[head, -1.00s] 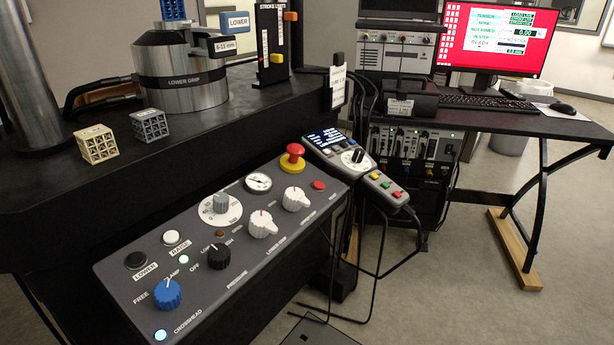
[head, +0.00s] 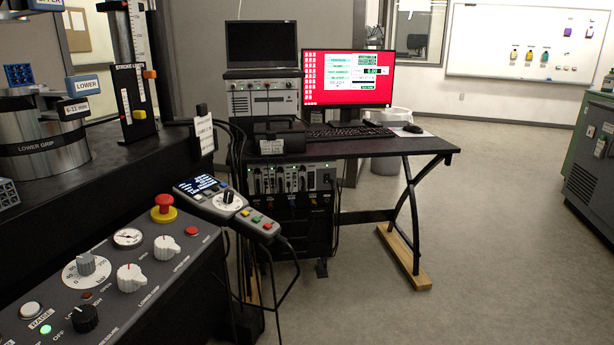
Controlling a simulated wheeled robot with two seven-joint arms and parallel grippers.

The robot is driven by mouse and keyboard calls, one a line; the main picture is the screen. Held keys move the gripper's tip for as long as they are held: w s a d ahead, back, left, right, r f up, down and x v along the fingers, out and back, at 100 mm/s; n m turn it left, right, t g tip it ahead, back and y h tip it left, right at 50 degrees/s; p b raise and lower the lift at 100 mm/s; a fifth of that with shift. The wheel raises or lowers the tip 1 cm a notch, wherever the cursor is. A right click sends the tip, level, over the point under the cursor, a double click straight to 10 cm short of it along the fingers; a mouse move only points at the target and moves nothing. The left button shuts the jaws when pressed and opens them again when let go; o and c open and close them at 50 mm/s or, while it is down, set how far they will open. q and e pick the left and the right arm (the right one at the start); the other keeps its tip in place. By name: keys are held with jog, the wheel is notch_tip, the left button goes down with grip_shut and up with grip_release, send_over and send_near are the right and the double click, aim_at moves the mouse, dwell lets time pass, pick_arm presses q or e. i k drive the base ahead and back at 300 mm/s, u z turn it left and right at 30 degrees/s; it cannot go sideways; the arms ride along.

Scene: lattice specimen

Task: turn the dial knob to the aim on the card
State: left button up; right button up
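A grey dial knob (head: 86,264) stands on a round white scale on the sloped control panel, at lower left in the head view. Its exact setting is too small to read. A white card (head: 204,135) stands upright at the back right corner of the black machine table; its writing is not legible. A handset (head: 212,196) beside the panel has a small screen and another knob (head: 228,197) on a pale round dial. I cannot tell from the picture which knob the card refers to. Neither of my grippers is in view.
The control panel (head: 150,290) also has white knobs (head: 131,278), a black knob (head: 85,318) and a red emergency button (head: 163,204). A desk (head: 375,148) with a red-screened monitor (head: 348,80) stands behind. Open floor (head: 490,240) lies to the right, before a grey-green cabinet (head: 592,165).

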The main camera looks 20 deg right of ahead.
aim_at(228, 194)
jog(key=z, duration=0.5)
jog(key=i, duration=1.2)
jog(key=u, duration=0.4)
